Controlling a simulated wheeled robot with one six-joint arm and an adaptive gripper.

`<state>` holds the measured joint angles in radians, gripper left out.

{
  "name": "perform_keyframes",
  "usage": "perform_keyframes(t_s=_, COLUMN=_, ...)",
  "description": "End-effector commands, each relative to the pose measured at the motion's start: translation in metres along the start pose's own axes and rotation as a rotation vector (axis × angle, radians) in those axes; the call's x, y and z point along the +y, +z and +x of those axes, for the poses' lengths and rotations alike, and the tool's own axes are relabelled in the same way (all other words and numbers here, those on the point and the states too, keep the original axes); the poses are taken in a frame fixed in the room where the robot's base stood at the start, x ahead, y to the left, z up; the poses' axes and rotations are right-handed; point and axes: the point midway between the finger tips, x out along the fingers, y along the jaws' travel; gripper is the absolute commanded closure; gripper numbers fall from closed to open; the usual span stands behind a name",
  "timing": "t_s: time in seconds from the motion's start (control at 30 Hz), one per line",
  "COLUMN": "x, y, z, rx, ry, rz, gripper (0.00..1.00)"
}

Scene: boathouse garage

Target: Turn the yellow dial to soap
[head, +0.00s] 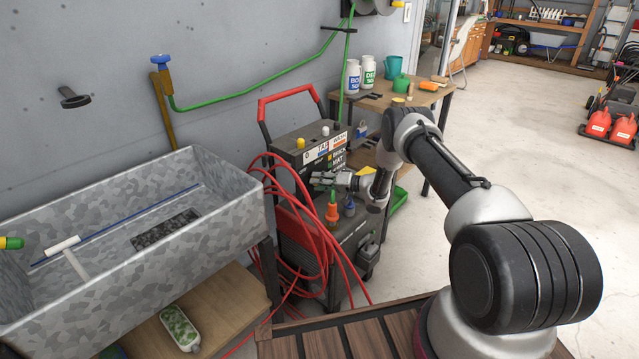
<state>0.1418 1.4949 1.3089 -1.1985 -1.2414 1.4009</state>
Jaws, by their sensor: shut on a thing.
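A dark pressure washer (352,238) with a red handle stands beside the sink. Its sloped front panel carries printed labels (338,157), among them what reads as BRICK and MAT. I cannot make out a soap label. My gripper (316,180) reaches in from the right, tilted sideways, with its fingertips against this panel just below the labels. A small yellow knob-like piece (300,143) and a white one (325,130) stand uncovered on top of the washer.
Red hoses (306,235) loop down the washer's left side. An orange-and-green fitting (332,209) sticks up just below my gripper. A metal sink (222,250) stands left, a wooden table (435,95) with bottles behind.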

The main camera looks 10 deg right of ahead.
Motion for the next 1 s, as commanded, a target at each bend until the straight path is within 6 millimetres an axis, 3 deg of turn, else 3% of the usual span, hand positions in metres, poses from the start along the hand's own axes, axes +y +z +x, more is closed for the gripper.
perform_keyframes(t_s=0.27, x=0.001, y=0.001, z=-0.001, rx=0.000, ry=0.002, rz=0.002, gripper=0.88)
perform_keyframes(t_s=0.3, x=0.001, y=0.001, z=-0.001, rx=0.000, ry=0.002, rz=0.002, gripper=0.60)
perform_keyframes(t_s=0.4, x=0.001, y=0.001, z=-0.001, rx=0.000, ry=0.002, rz=0.002, gripper=0.43)
perform_keyframes(t_s=0.77, x=0.001, y=0.000, z=-0.003, rx=0.001, ry=0.001, rz=0.001, gripper=0.43)
perform_keyframes(t_s=1.0, x=0.001, y=-0.002, z=-0.043, rx=0.005, ry=0.003, rz=0.002, gripper=0.43)
